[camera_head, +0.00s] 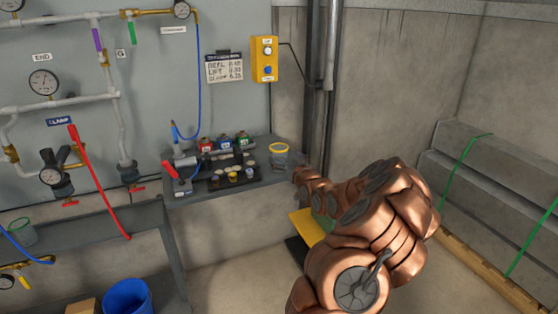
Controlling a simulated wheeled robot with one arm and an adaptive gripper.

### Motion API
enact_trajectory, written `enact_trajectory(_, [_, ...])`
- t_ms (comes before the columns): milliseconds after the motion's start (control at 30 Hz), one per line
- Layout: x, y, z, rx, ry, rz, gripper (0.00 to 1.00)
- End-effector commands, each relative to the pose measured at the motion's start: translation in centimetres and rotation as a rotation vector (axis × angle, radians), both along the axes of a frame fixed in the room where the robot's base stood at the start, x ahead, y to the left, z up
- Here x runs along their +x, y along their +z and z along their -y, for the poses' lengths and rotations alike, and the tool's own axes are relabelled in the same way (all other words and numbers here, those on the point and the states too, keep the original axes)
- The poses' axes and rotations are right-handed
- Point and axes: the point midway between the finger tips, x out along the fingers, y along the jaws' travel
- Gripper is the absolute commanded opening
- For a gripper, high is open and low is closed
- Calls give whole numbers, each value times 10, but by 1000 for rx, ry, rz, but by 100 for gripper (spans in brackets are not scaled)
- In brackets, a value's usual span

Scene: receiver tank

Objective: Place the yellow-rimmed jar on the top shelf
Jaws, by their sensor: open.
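The yellow-rimmed jar (280,159) is a clear, upright container on the right end of the grey bench (225,186) against the back wall. The far end of my copper arm reaches close to the bench's right end, just right of and below the jar in the picture. I cannot make out my gripper's fingers there, and a gap shows between the arm and the jar. No shelf is clearly marked as the top shelf; the bench stands higher than a lower grey surface (85,230) at the left.
A dark tray (222,185) with small items, several small coloured containers and red-handled tools crowd the bench left of the jar. A green-rimmed jar (20,233) stands at left. A blue bucket (127,297) is below. Strapped grey blocks (490,165) line the right side.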

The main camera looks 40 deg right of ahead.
Motion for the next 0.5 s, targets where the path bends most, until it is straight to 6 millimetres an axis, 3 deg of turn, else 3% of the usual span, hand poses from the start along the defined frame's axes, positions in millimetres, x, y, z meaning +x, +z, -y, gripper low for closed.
enact_trajectory(500, [40,4,12,-2,1,0,95])
